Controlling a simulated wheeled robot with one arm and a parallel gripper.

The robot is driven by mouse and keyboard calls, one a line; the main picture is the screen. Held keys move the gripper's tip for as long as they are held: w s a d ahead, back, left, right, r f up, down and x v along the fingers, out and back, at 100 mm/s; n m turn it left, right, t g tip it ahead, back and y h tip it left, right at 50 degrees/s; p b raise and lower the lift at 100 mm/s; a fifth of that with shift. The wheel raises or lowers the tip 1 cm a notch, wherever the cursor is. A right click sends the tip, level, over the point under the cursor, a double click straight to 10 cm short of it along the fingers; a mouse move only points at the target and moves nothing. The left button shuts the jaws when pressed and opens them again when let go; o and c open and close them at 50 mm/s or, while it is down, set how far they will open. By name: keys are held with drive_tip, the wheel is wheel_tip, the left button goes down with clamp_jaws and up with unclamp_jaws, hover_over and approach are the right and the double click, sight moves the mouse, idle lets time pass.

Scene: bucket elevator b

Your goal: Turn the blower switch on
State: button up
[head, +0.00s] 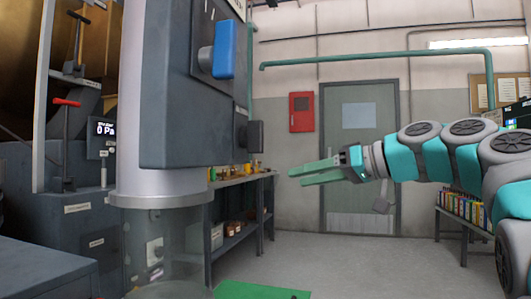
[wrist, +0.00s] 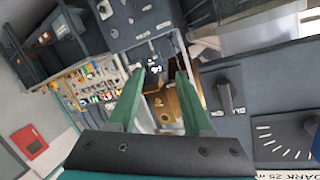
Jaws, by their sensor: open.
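No label in view clearly reads blower, so I cannot tell which control is the blower switch. A blue lever handle (head: 224,50) sits on the front of a large grey box (head: 185,110) in the head view. A dark knob (head: 255,135) sticks out from the right side of that box. The wrist view shows a dark handle (wrist: 226,96) on a grey panel, right of my fingers. My gripper (head: 290,176) has green fingers, open and empty, pointing left in mid-air to the right of the box. It also shows in the wrist view (wrist: 160,72).
A display (head: 103,128) reads 0 Pa at the left, near a red-handled lever (head: 66,102). A clear cylinder (head: 165,245) stands below the grey box. A shelf bench (head: 240,215) stands behind it. A marked dial (wrist: 283,137) is at the wrist view's lower right. Floor before the door (head: 361,150) is clear.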

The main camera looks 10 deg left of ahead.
wheel_tip(320, 180, up, 5)
drive_tip(key=s+n+g+y+b, duration=0.1)
drive_tip(key=s+n+y, duration=0.1)
drive_tip(key=n, duration=0.2)
drive_tip(key=n+g+y, duration=0.1)
drive_tip(key=n+g, duration=0.1)
drive_tip(key=n, duration=0.2)
approach(263, 133)
drive_tip(key=a, duration=0.4)
drive_tip(key=w+a, duration=0.1)
drive_tip(key=a, duration=0.4)
drive_tip(key=shift+w+a+f, duration=0.2)
drive_tip(key=shift+w+a, duration=0.05)
drive_tip(key=shift+w, duration=0.1)
drive_tip(key=shift+c, duration=0.3)
clamp_jaws()
